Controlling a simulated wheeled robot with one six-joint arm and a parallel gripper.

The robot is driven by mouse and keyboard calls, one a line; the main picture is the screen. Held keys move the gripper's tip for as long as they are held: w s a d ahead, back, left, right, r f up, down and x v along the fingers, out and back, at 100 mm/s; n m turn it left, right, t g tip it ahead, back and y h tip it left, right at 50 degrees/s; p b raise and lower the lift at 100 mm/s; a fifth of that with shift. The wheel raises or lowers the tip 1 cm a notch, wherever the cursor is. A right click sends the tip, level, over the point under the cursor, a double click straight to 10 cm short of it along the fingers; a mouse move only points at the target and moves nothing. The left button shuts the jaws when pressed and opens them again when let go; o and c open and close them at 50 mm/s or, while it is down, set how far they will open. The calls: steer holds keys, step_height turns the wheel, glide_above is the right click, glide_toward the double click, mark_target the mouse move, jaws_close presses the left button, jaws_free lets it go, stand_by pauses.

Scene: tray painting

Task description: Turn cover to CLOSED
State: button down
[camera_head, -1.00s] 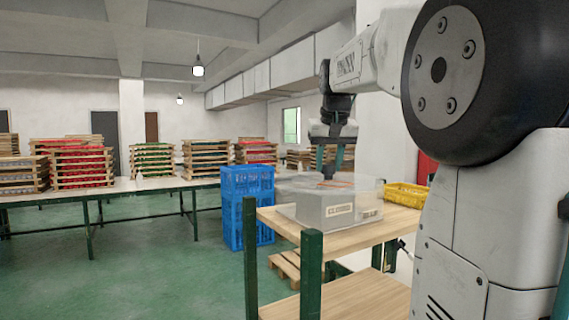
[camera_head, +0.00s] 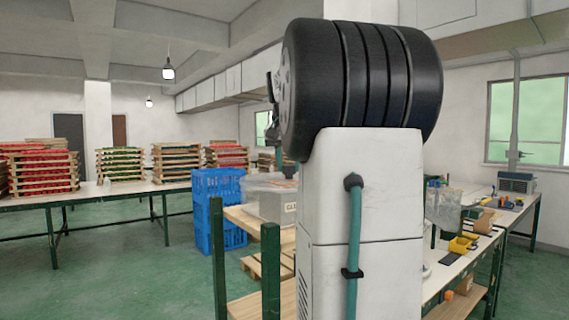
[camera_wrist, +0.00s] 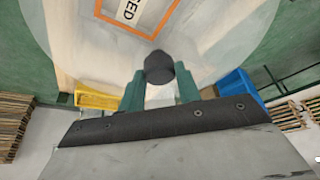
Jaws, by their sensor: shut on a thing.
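The pale, see-through round cover (camera_wrist: 225,50) fills the upper part of the wrist view. Through an orange square outline (camera_wrist: 108,38) there, a label ending in "ED" shows, cut off by the frame edge. A dark round knob (camera_wrist: 160,67) stands up from the cover. My gripper (camera_wrist: 160,86) is shut on this knob, with a green finger on each side.
A blue crate stack (camera_head: 215,210) stands on the floor left of the wooden table (camera_head: 240,218). A yellow crate (camera_wrist: 97,99) shows in the wrist view. A long bench with stacked trays is at the left, and a cluttered bench (camera_head: 462,262) at the right.

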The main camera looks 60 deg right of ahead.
steer(key=c, duration=1)
jaws_free()
steer(key=v, duration=0.8)
steer(key=shift+a+f, duration=0.1)
